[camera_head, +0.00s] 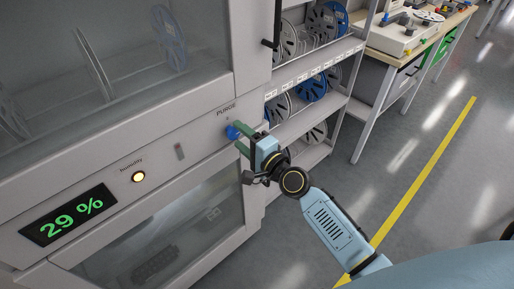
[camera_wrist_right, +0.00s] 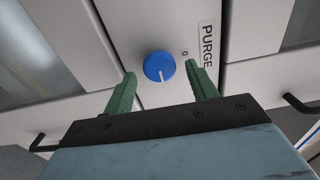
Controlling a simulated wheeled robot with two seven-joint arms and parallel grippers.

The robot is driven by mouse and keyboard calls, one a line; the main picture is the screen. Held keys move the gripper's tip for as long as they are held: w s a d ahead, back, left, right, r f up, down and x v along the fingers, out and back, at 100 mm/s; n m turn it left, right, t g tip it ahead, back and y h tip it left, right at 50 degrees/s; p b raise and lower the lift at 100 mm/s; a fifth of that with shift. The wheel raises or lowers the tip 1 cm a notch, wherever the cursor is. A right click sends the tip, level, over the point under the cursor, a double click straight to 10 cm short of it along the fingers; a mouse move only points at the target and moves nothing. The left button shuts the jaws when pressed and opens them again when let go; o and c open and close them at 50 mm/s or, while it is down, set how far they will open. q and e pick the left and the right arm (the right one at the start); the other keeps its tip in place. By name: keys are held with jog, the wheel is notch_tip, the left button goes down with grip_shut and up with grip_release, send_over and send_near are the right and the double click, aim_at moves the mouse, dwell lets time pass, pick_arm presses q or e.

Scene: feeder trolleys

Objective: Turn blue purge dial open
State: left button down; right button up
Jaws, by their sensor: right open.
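The blue purge dial (camera_head: 232,132) sits on the grey cabinet front, below the PURGE label (camera_head: 226,109). In the right wrist view the dial (camera_wrist_right: 159,67) is round with a white pointer line, and a "0" mark is beside it. My right gripper (camera_head: 239,138) is at the dial with its green fingers apart. In the right wrist view the open fingers of the gripper (camera_wrist_right: 160,72) stand on either side of the dial, with gaps to it. I cannot tell whether the fingertips reach past its face. My left gripper is not in view.
The cabinet (camera_head: 150,125) has a lit humidity button (camera_head: 138,177), a display (camera_head: 68,214) reading 29 %, and glass doors above and below. A black door handle (camera_head: 268,43) sticks out above right. A reel shelf (camera_head: 318,115) stands to the right. The floor beyond is clear.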

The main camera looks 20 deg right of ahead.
jog(key=b+v, duration=0.1)
jog(key=v, duration=1.1)
jog(key=shift+s, duration=0.35)
jog(key=shift+d, duration=0.15)
jog(key=s+d+f+n+g+h, duration=0.1)
jog(key=s+f+n+g, duration=0.15)
jog(key=f, duration=0.85)
jog(key=s+d+f+n+g+h, duration=0.2)
jog(key=s+f+g, duration=0.15)
jog(key=f, duration=0.75)
jog(key=s+d+f+n+g+h, duration=0.1)
jog(key=s+f+n+g, duration=0.2)
jog(key=f, duration=0.7)
jog(key=s+f+n+g, duration=0.2)
jog(key=s+f, duration=0.3)
jog(key=s, duration=0.4)
jog(key=s+f+n+g+h, duration=0.1)
jog(key=s+f+n, duration=0.3)
jog(key=s, duration=0.5)
jog(key=s+f+n+g+h, duration=0.1)
jog(key=s+f+n+g, duration=0.2)
jog(key=s+f, duration=0.5)
jog(key=shift+s+f+g, duration=0.15)
jog(key=shift+s+g, duration=0.35)
jog(key=shift+s, duration=0.6)
